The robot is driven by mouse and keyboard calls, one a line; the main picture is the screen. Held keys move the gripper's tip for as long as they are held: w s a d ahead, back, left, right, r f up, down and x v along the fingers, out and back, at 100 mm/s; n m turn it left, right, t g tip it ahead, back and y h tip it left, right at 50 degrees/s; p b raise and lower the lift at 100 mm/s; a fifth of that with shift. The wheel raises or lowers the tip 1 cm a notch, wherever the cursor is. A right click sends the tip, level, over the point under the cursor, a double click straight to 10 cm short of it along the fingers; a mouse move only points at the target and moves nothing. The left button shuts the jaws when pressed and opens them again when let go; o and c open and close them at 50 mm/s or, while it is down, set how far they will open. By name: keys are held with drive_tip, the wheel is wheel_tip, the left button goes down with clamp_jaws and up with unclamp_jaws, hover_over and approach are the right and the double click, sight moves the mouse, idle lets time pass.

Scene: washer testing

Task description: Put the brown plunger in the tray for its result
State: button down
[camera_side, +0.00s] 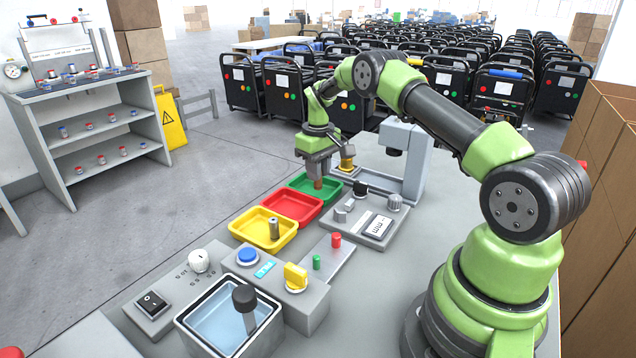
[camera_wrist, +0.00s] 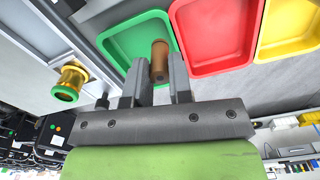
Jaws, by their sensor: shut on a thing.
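My gripper (camera_side: 318,178) is shut on the brown plunger (camera_side: 318,184), which points down over the green tray (camera_side: 299,186). In the wrist view the brown plunger (camera_wrist: 160,58) sits between the two fingers of my gripper (camera_wrist: 158,84), with the green tray (camera_wrist: 122,44) around its far end. I cannot tell whether the plunger touches the tray floor. The red tray (camera_side: 292,207) looks empty.
A water tank (camera_side: 215,323) and control box are at the front.

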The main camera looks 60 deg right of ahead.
sight(318, 188)
drive_tip(key=shift+f, duration=1.7)
drive_tip(key=shift+f, duration=0.15)
drive_tip(key=c, duration=1)
unclamp_jaws()
